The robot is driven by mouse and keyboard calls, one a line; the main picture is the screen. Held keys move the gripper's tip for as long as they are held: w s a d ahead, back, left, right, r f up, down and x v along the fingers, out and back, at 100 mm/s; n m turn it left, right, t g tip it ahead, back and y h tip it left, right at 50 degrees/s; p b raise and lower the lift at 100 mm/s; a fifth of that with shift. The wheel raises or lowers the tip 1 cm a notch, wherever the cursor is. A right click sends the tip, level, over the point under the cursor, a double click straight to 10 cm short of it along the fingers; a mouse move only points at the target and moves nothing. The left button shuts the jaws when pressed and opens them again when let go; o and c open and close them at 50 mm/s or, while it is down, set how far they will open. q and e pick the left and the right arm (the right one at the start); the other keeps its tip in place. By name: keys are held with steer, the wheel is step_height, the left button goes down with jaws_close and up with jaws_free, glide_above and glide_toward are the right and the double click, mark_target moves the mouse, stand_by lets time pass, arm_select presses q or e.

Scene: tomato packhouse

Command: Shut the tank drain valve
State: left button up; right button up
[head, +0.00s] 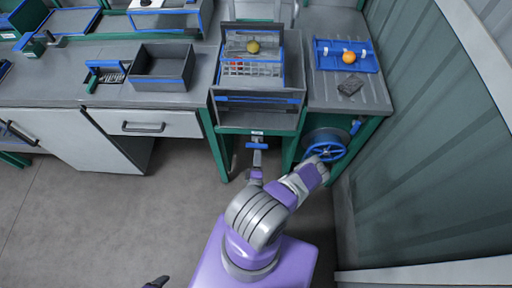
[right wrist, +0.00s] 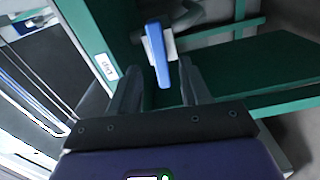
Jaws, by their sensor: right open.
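The drain valve has a blue lever handle (head: 257,146) below the front of the grey tank (head: 257,121), under a small white label (head: 257,133). In the head view the handle lies crosswise, left to right. In the right wrist view the blue handle (right wrist: 158,55) is in front of a pale valve body, and its near end shows between the fingers. My right gripper (head: 257,165) is just in front of the valve; its fingers (right wrist: 160,88) are apart, with no grip on the handle visible. A dark tip, likely my left gripper (head: 157,282), shows at the bottom edge.
A blue handwheel (head: 325,146) is right of the valve, close to my right arm. Green frame legs (head: 213,150) flank the valve. A blue tray (head: 346,56) with an orange fruit is on the right counter. The floor at left is clear.

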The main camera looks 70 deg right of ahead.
mark_target(257, 147)
steer(key=b+x, duration=0.1)
steer(key=x, duration=0.5)
steer(key=shift+w, duration=0.2)
steer(key=shift+c, duration=0.3)
jaws_close()
steer(key=shift+r+n+p, duration=0.1)
steer(key=shift+n+p, duration=0.35)
steer(key=shift+n, duration=0.25)
steer(key=shift+o, duration=0.3)
jaws_free()
